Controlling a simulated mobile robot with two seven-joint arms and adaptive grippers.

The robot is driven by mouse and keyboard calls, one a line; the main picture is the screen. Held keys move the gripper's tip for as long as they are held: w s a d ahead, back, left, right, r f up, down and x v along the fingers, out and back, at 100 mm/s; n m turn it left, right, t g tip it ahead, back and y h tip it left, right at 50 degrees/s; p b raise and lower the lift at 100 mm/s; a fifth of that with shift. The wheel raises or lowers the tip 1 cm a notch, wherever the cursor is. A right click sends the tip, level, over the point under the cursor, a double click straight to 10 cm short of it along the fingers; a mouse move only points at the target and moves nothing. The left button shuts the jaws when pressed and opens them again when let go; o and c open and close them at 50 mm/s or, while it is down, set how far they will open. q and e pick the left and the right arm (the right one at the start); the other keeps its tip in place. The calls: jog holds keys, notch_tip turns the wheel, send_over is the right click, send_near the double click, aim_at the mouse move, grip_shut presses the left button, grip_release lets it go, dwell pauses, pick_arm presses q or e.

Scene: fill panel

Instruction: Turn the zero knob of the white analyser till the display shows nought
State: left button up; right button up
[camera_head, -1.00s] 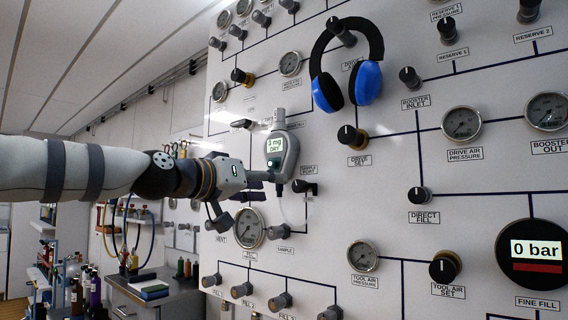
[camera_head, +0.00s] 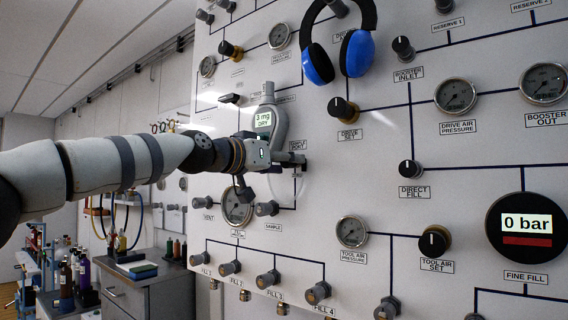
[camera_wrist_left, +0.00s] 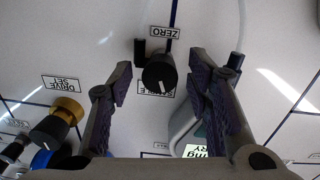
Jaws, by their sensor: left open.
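The white-grey analyser (camera_head: 278,122) hangs on the panel in the head view. Its green-lit display (camera_head: 263,122) reads "3 mg DRY". The analyser also shows in part at the bottom of the left wrist view (camera_wrist_left: 181,124). The black zero knob (camera_wrist_left: 159,71) has a white pointer mark and stands by the ZERO label in the upside-down wrist view. My left gripper (camera_head: 288,161) is open in front of the panel, just right of and below the analyser. In the wrist view its fingers lie either side of the knob, with gaps showing. In the head view the gripper mostly hides the knob.
A black knob with a brass collar, drive set (camera_head: 343,108), sits to the right. Blue headphones (camera_head: 358,53) hang above. A gauge (camera_head: 237,207) and the sample knob (camera_head: 266,208) lie below the gripper. A clear tube curves beside the gripper. A bench (camera_head: 160,280) stands at left.

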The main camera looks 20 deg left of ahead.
pick_arm(q)
grip_shut()
jog(key=shift+r+n, duration=0.1)
jog(key=shift+n, duration=0.3)
pick_arm(e)
jog(key=shift+w+r, duration=0.15)
jog(key=shift+w, duration=0.05)
pick_arm(q)
jog(key=shift+f+n+t+p, duration=0.15)
jog(key=shift+n+p, duration=0.25)
jog(key=shift+n, duration=2.65)
jog(key=shift+f+n+t+p, duration=0.15)
jog(key=shift+n+p, duration=0.2)
jog(key=shift+n, duration=2.7)
pick_arm(e)
jog(key=shift+w+r+t, duration=0.5)
jog(key=shift+w+r, duration=0.3)
jog(key=shift+w, duration=0.05)
pick_arm(q)
grip_release()
jog(key=shift+r, duration=0.1)
